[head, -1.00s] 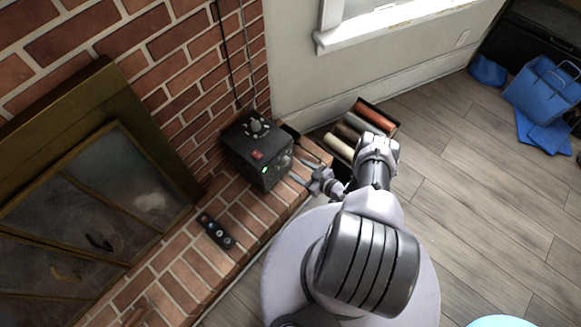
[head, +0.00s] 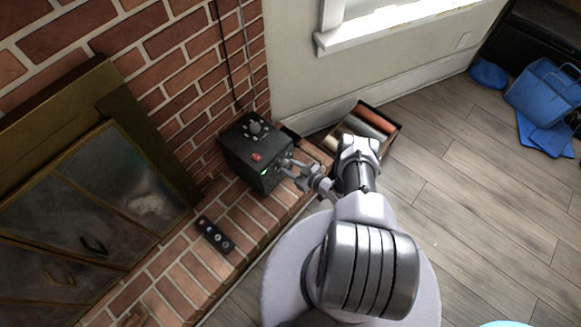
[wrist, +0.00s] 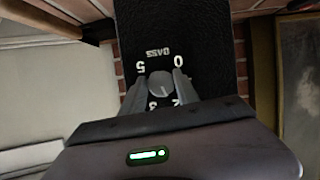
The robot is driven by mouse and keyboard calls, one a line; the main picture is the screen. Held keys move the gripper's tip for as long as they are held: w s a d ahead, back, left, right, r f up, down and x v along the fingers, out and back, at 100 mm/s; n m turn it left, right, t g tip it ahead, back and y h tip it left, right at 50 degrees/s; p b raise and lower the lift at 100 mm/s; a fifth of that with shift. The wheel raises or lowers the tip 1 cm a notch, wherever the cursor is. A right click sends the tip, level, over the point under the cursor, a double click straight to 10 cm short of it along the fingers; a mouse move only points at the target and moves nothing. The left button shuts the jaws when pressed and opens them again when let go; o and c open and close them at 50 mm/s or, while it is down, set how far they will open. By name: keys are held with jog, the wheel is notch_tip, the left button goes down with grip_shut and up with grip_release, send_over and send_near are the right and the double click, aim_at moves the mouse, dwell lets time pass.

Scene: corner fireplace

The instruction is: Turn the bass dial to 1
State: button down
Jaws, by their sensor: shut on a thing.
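The black box (head: 240,153) with controls on its front and top stands on the brick hearth. In the wrist view its black panel (wrist: 192,40) appears upside down, with the word BASS above a round grey bass dial (wrist: 161,84). The numbers 5, 0, 3 and 2 show around the dial; other marks are hidden behind the fingers. I cannot clearly tell where the dial points. My gripper (wrist: 160,79) has one finger on each side of the dial and is shut on it. In the head view my gripper (head: 288,167) meets the box's right-hand face.
A black remote (head: 215,235) lies on the brick hearth (head: 180,262) left of my arm. A crate of coloured rolls (head: 372,122) stands behind my arm by the wall. The wooden floor (head: 470,210) on the right is clear.

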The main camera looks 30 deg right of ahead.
jog(key=shift+n+h, duration=0.7)
jog(key=shift+n, duration=0.3)
jog(key=c, duration=0.9)
grip_release()
jog(key=shift+s, duration=0.1)
jog(key=p+v, duration=0.5)
jog(key=v, duration=1.2)
jog(key=shift+s+f+p, duration=0.3)
jog(key=shift+p, duration=0.05)
